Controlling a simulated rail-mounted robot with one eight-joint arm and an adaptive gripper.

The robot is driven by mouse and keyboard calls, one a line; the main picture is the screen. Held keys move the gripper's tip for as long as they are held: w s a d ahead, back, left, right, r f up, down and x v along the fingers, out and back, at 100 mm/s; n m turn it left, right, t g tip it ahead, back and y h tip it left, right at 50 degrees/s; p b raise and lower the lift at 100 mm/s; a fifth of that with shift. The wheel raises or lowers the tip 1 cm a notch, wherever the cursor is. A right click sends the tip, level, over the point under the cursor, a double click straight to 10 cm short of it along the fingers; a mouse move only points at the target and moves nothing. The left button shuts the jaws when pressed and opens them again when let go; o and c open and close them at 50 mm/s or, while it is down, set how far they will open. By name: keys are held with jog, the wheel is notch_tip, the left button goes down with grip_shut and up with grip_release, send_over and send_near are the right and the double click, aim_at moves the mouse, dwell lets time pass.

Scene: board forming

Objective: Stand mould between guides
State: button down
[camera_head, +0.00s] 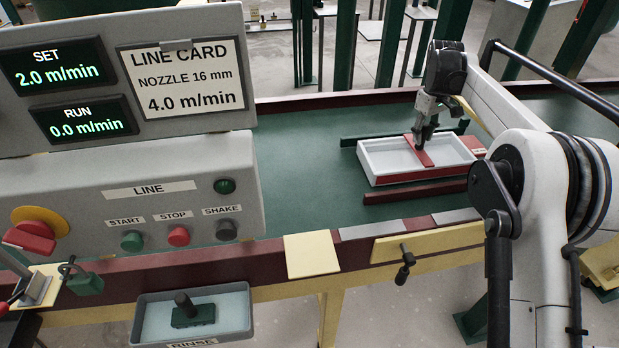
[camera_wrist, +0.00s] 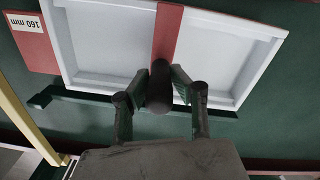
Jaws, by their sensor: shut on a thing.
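The mould (camera_head: 385,158) is a shallow white tray with a red bar across its middle and red on its near side. In the head view it lies between the dark green far guide (camera_head: 356,141) and the dark red near guide (camera_head: 415,191). My gripper (camera_head: 422,145) comes down on the red bar and is shut on a dark upright knob there. The wrist view shows the fingers (camera_wrist: 160,88) on both sides of the knob, the mould (camera_wrist: 110,45) and a dark green guide (camera_wrist: 85,98) alongside. I cannot tell whether the mould touches the belt.
The green belt (camera_head: 300,150) is bare left of the mould. A control panel (camera_head: 130,190) with buttons stands at the left. A rinse tub (camera_head: 240,312) hangs at the front edge. A red label reading 160 mm (camera_wrist: 27,38) shows beside the mould.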

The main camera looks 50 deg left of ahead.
jog(key=shift+f, duration=0.35)
jog(key=shift+f+b, duration=0.3)
dwell(0.4)
jog(key=c, duration=1.1)
grip_release()
jog(key=shift+r, duration=0.1)
notch_tip(320, 180, up, 12)
jog(key=shift+s+f, duration=0.1)
jog(key=shift+s, duration=0.05)
